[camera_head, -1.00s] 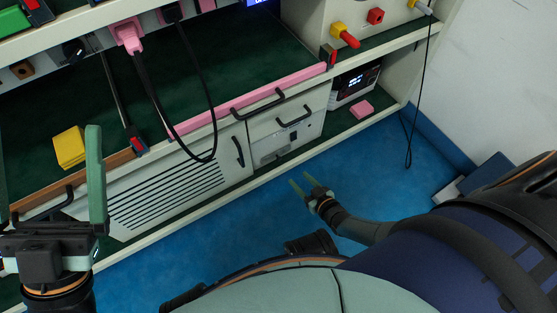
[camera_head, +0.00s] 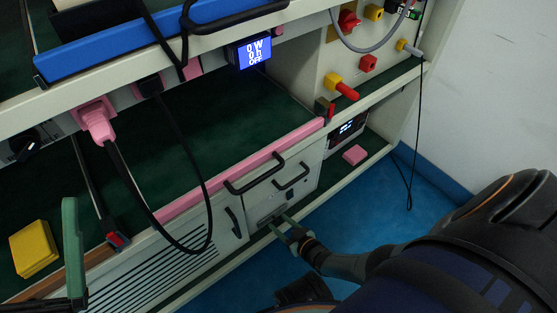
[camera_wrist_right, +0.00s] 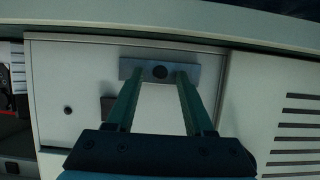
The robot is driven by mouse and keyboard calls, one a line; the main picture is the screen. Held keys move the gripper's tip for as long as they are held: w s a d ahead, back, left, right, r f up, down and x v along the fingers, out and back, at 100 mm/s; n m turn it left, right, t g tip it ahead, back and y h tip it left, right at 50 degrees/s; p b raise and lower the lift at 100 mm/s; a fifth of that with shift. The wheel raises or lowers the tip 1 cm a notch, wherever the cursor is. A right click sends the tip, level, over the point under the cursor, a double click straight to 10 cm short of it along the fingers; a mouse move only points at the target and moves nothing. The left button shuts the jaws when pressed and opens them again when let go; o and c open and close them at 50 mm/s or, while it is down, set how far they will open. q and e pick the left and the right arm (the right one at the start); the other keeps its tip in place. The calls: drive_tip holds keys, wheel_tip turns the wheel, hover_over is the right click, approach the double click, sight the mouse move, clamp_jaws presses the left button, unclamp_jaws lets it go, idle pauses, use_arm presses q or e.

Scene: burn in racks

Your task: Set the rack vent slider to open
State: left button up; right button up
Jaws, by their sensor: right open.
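The likely vent slider is a small grey plate with a round dark knob (camera_wrist_right: 160,72), on the pale panel beside the louvres. In the head view the grey plate (camera_head: 267,217) is low on the front, partly hidden by my right gripper (camera_head: 283,226). In the right wrist view my right gripper (camera_wrist_right: 160,76) is open, its two green fingertips over the plate on either side of the knob. I cannot tell whether they touch it. One green finger of my left gripper (camera_head: 73,247) shows at the lower left; its opening is hidden.
A louvred panel (camera_head: 170,268) lies left of the slider panel. Black handles (camera_head: 255,174) stick out above it. A black cable (camera_head: 208,200) from a pink plug (camera_head: 96,122) hangs in front of the rack. A yellow block (camera_head: 34,248) sits on the shelf. Blue floor (camera_head: 345,212) is open at right.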

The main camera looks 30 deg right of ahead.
clamp_jaws()
idle(0.3)
idle(1.1)
